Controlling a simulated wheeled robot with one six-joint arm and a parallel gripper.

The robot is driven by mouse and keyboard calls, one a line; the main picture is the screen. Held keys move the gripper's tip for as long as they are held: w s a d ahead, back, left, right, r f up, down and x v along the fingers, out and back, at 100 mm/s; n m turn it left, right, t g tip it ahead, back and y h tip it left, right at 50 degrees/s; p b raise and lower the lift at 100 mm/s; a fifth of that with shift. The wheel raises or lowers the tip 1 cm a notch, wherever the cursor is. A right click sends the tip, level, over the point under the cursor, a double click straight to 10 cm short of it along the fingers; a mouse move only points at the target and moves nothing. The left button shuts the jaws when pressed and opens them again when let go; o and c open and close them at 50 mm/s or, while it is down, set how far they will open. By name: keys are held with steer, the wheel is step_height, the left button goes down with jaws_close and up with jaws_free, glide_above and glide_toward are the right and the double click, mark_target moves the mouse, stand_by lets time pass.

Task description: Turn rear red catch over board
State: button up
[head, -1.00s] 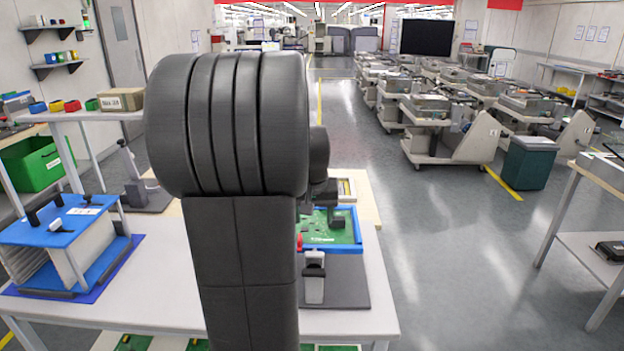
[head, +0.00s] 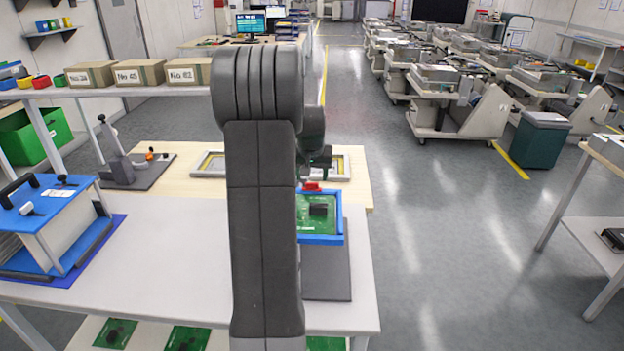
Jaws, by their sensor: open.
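The green board (head: 317,222) lies in a blue frame (head: 320,239) on a dark grey mat right of my arm. A red catch (head: 311,186) shows at the frame's rear edge. My gripper (head: 310,177) is just above and behind this catch, dark and small in view. It is open, but whether its fingers touch the catch cannot be told. My arm hides the left part of the frame and board, and anything else there.
A blue-topped rack (head: 48,197) stands at the table's left. A grey lever clamp (head: 120,165) stands on a mat behind it. Pale frames (head: 209,164) lie at the back. Bare table (head: 170,250) is free left of my arm; feeder trolleys stand right.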

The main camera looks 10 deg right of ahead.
mark_target(312, 183)
steer(key=shift+x, duration=1.8)
steer(key=c, duration=1)
steer(key=m+b, duration=0.1)
steer(key=m, duration=0.1)
steer(key=m+h+b, duration=0.1)
steer(key=m+b, duration=0.1)
steer(key=shift+w+a+f+m+g+h, duration=0.1)
steer(key=shift+a+f+m+g+h, duration=0.05)
steer(key=shift+m+g+h, duration=0.2)
steer(key=m+g+h+b, duration=0.1)
steer(key=m, duration=0.3)
steer(key=shift+w+a+m+b, duration=0.1)
steer(key=shift+m+b, duration=0.15)
steer(key=shift+b, duration=0.15)
steer(key=m+g, duration=0.1)
steer(key=m, duration=0.1)
steer(key=m+g, duration=0.1)
steer(key=m, duration=0.1)
steer(key=shift+w+r+m+h, duration=0.1)
steer(key=shift+r+m+h, duration=0.1)
steer(key=shift+m+h, duration=0.1)
steer(key=shift+w+m+g+p, duration=0.1)
steer(key=shift+m+g+p, duration=0.7)
steer(key=shift+m, duration=1.3)
